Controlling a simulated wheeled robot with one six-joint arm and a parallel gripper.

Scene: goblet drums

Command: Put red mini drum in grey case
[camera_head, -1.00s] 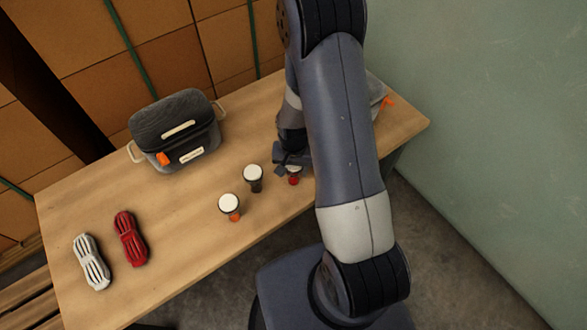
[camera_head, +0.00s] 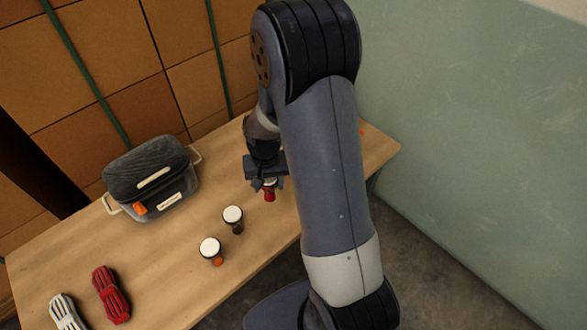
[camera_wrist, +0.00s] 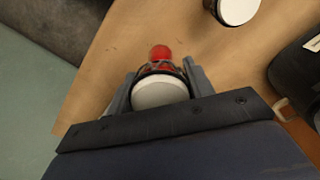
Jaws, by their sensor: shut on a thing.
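The red mini drum (camera_head: 269,194) has a white head and a red base. My gripper (camera_head: 268,184) is shut on it and holds it near the right part of the table. In the wrist view the drum (camera_wrist: 161,54) sits between the two fingers of my gripper (camera_wrist: 160,86), white head toward the palm. The grey case (camera_head: 152,176), dark grey with beige handles and an orange tag, stands at the back left of the table, its lid looking closed. Part of a dark case (camera_wrist: 300,76) also shows at the right of the wrist view.
A dark mini drum (camera_head: 233,218) and an orange-based one (camera_head: 211,251) stand on the table (camera_head: 160,262) between my gripper and the front edge. A red rope bundle (camera_head: 111,294) and a white one (camera_head: 66,312) lie front left. Brown boxes (camera_head: 100,70) rise behind.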

